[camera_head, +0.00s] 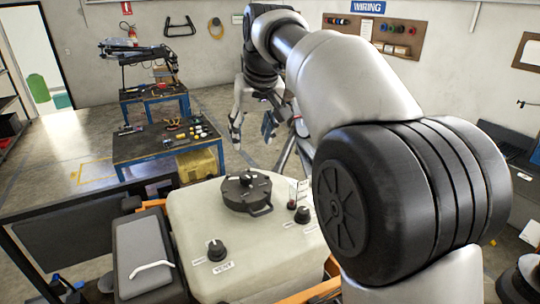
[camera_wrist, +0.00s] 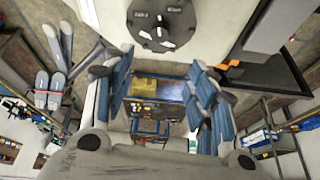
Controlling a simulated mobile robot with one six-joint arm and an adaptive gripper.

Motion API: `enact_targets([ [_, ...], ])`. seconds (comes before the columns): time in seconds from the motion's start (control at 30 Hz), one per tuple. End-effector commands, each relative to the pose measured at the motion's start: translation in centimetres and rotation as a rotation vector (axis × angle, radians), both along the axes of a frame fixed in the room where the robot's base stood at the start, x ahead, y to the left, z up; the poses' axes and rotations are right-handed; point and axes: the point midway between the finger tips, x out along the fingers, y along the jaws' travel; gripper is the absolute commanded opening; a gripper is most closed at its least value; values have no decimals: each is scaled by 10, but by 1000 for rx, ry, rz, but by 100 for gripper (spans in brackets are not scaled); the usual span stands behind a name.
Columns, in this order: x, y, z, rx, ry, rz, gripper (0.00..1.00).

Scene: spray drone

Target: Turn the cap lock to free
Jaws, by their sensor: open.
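A round black cap (camera_head: 247,192) with a raised piece on top sits on the pale tank (camera_head: 185,215). A black knob (camera_head: 302,214) stands right of the cap beside small white labels, too small to read. Another black knob (camera_head: 216,250) stands at the front of the tank by a VENT label. My gripper (camera_head: 253,126) is open and empty, beyond the cap and above it in the picture, apart from it. In the wrist view its blue-padded fingers (camera_wrist: 158,95) are spread wide, and the cap (camera_wrist: 163,24) with white labels shows at the top edge.
A grey padded box (camera_head: 145,256) with a white handle lies left of the tank. Blue-framed work tables (camera_head: 168,142) with small parts stand behind it. An orange frame runs around the tank. My arm covers much of the right side.

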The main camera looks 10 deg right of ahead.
Motion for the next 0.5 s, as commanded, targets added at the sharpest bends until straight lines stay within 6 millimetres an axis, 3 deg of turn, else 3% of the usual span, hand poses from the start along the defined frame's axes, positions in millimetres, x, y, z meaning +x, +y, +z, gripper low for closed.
enact_targets([
  [0.17, -1, 1, -7, -29, 17, 34, 52],
  [0.5, 23, 8, -69, -26, 18, 32, 52],
])
